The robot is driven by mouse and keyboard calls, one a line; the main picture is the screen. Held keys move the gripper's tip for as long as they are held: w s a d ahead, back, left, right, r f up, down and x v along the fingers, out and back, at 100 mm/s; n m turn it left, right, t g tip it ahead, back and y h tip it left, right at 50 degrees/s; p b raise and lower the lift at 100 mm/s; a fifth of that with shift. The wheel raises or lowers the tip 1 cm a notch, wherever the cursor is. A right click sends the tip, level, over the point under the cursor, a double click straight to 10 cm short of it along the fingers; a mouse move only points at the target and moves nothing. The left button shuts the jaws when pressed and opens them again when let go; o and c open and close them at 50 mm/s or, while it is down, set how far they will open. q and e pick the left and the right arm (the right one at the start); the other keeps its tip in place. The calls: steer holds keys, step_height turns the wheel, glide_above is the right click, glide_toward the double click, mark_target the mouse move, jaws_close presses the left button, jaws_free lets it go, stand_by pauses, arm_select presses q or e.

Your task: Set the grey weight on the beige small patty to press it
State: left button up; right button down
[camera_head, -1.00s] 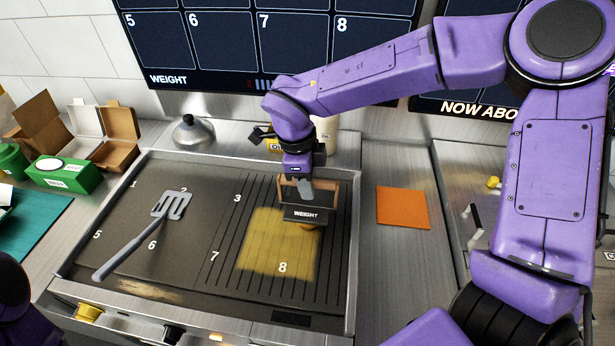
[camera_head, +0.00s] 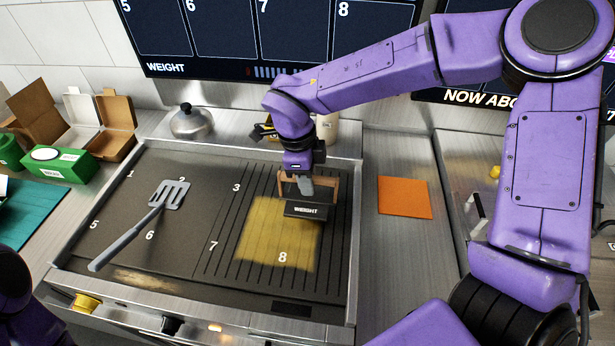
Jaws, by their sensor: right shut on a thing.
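The weight (camera_head: 306,210) is a dark grey block marked WEIGHT with a wooden handle frame. It is at the right of the griddle (camera_head: 130,225), over the ribbed part near the upper right of the yellowish area. My right gripper (camera_head: 306,186) comes down from above and is shut on the weight's handle. The beige small patty does not show now; the weight seems to cover the place where its edge showed. I cannot tell whether the weight touches it. My left gripper is out of view; only part of my left arm shows at the lower left.
A grey spatula (camera_head: 145,215) lies on the left of the griddle. A metal dome (camera_head: 191,122) stands behind it. An orange square (camera_head: 404,197) lies on the counter to the right. A green box (camera_head: 62,164) and open cartons (camera_head: 100,125) stand at the left.

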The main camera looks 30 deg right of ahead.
steer(key=shift+f, duration=0.45)
steer(key=c, duration=0.8)
jaws_free()
steer(key=shift+s, duration=0.1)
steer(key=r, duration=0.3)
steer(key=a+r+b, duration=0.1)
steer(key=r, duration=0.3)
steer(key=w+r, duration=0.1)
steer(key=r, duration=0.2)
steer(key=shift+a+r+b, duration=0.2)
steer(key=shift+r+b, duration=0.05)
steer(key=shift+b, duration=0.15)
